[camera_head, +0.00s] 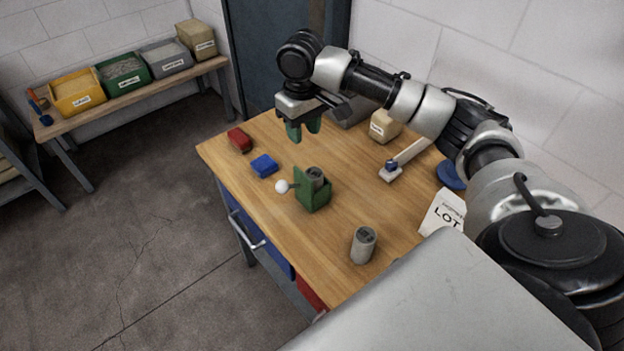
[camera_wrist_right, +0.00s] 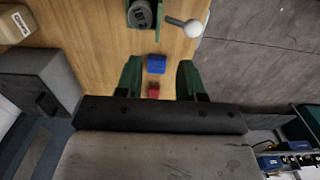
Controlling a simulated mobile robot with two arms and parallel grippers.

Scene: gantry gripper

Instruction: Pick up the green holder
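The green holder (camera_head: 318,200) stands on the wooden table with a grey cylinder (camera_head: 315,175) in it. A thin arm with a white ball (camera_head: 282,186) sticks out from its left side. In the right wrist view the holder (camera_wrist_right: 158,14) is at the top edge, partly cut off, with the white ball (camera_wrist_right: 194,28) to its right. My right gripper (camera_head: 304,131) is above the table, beyond the holder and apart from it. Its green fingers are spread and empty, as the right wrist view (camera_wrist_right: 158,78) also shows. My left gripper is not in view.
A blue block (camera_head: 264,166) and a red block (camera_head: 240,140) lie left of the holder. Another grey cylinder (camera_head: 363,245) stands nearer the front. A beige box (camera_head: 385,126), a block with a long bar (camera_head: 391,172) and a LOT sign (camera_head: 443,213) are on the right.

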